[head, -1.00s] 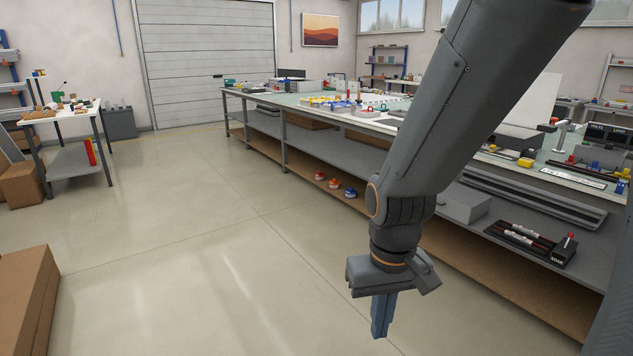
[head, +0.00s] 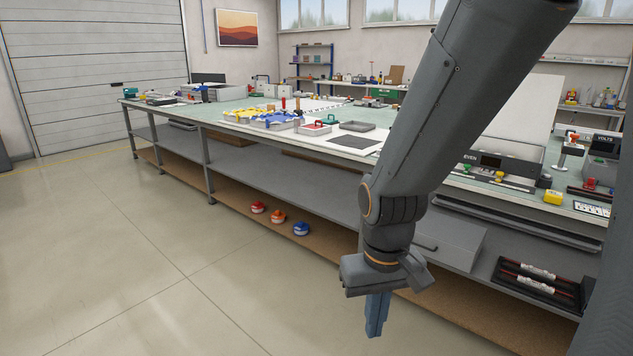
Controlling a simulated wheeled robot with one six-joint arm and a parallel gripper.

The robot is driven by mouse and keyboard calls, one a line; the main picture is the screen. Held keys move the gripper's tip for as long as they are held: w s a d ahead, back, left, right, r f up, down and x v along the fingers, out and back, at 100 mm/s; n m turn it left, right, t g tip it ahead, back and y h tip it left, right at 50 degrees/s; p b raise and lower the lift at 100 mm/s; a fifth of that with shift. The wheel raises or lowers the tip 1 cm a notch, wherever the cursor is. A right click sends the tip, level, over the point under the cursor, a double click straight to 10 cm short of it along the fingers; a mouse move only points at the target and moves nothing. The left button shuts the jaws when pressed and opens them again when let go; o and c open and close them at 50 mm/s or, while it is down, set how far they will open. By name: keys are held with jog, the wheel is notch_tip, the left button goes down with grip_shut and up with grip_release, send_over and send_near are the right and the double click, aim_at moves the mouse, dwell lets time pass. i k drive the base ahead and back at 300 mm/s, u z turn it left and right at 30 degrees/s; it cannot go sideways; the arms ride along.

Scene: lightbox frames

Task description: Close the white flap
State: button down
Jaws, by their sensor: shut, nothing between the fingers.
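A large white panel (head: 526,107), which looks like the white flap, stands raised and tilted on the bench at the right. My arm hides its left part, and I cannot make out its hinge. A dark grey box front marked "EVEN" (head: 512,165) is below it. My gripper (head: 376,316) points down, shut and empty, in front of the bench over the floor. It is well apart from the panel and lower in the picture.
The long bench (head: 225,112) has a lower shelf (head: 262,170) with a grey drawer box (head: 447,240) and a black tray of rods (head: 535,283). The floor (head: 130,270) at left is clear.

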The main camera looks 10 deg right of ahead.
aim_at(528, 117)
jog(key=z, duration=0.7)
jog(key=i, duration=1.95)
jog(key=z, duration=0.8)
